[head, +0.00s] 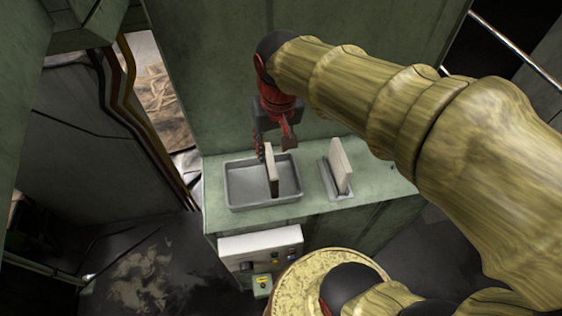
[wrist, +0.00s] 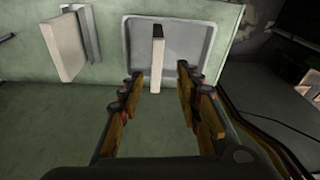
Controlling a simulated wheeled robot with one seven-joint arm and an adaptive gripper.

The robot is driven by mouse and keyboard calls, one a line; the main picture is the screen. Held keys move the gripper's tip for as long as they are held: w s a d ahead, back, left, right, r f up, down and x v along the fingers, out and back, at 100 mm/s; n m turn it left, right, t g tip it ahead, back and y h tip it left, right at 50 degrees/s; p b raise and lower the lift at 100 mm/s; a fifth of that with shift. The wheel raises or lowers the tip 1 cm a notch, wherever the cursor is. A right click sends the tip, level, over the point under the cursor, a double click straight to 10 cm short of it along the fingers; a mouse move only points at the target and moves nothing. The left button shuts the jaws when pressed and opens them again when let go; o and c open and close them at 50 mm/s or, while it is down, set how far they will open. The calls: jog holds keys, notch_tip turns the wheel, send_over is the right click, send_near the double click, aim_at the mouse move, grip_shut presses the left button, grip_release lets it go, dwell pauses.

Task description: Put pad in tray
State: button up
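A pale, flat pad (head: 273,172) stands on edge in the grey tray (head: 234,203), near its middle. In the wrist view the pad (wrist: 157,62) shows edge-on inside the tray (wrist: 208,38). My gripper (head: 275,147) is above the tray, close over the pad's top. In the wrist view my gripper's fingers (wrist: 160,75) are spread wide, one on each side of the pad, with clear gaps. It holds nothing. Whether the fingertips overlap the pad's upper edge is hard to tell.
A second pale pad (head: 341,166) stands upright in a small grey holder (head: 329,182) right of the tray. Both sit on a green ledge (head: 385,184) against a green wall (head: 215,80). A control box (head: 262,244) with knobs is on the ledge's front. Some ledge is bare at the right.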

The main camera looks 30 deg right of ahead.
jog(key=s+a+r+n+t, duration=0.1)
jog(key=s+r+n+t, duration=0.1)
jog(key=s, duration=0.6)
jog(key=shift+s+a+r+t, duration=0.35)
jog(key=shift+s+t, duration=0.05)
jog(key=shift+t, duration=0.3)
